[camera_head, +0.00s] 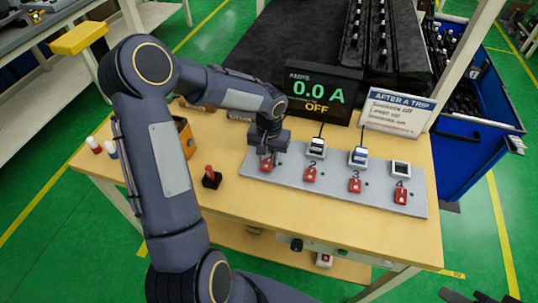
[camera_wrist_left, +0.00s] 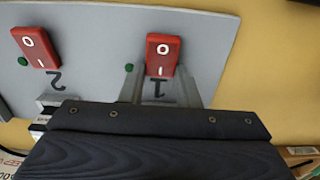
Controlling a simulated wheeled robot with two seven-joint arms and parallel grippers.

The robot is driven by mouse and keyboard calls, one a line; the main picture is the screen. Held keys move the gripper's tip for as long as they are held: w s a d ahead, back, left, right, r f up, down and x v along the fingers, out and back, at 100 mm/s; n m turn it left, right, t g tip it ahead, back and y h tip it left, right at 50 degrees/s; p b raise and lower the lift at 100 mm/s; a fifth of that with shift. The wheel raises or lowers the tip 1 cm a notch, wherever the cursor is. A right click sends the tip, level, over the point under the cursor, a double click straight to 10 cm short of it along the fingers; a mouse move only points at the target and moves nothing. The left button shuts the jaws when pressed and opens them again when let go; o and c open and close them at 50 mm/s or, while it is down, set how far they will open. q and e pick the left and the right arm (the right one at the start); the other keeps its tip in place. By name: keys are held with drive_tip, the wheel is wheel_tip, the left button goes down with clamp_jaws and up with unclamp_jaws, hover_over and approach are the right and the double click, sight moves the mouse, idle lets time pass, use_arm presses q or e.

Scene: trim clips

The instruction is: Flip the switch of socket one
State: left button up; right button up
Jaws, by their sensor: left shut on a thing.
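The grey socket panel (camera_head: 332,187) lies on the wooden table, with a row of numbered red switches. The red switch of socket one (camera_head: 266,166) is at its left end; its face with the 0 and I marks shows in the left wrist view (camera_wrist_left: 162,54). My left gripper (camera_head: 267,156) is down at this switch. In the left wrist view its fingers (camera_wrist_left: 161,84) stand on either side of the switch's lower end, around the printed 1. It is shut on the switch, though the exact contact is unclear. Socket one is hidden behind the gripper. My right gripper is not in view.
A display (camera_head: 318,94) reads 0.0 A, OFF. A sign (camera_head: 397,113) stands beside it. A red lever (camera_head: 210,177) stands left of the panel. The table's front is clear.

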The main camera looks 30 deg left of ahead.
sight(265, 174)
use_arm(q)
drive_tip(key=shift+s+d+t+y+b, duration=0.15)
drive_tip(key=shift+t+b, duration=0.6)
drive_tip(key=shift+b, duration=1.5)
drive_tip(key=shift+s+a+t+y+b, duration=0.15)
drive_tip(key=shift+t+b, duration=0.65)
drive_tip(key=shift+b, duration=1.45)
drive_tip(key=shift+s+d+t+y+b, duration=0.2)
drive_tip(key=shift+t+b, duration=0.55)
drive_tip(key=shift+b, duration=1.5)
drive_tip(key=shift+r, duration=0.25)
drive_tip(key=o, duration=1)
drive_tip(key=shift+s+r, duration=0.1)
drive_tip(key=v, duration=0.7)
drive_tip(key=shift+s+r, duration=0.2)
drive_tip(key=shift+r, duration=0.1)
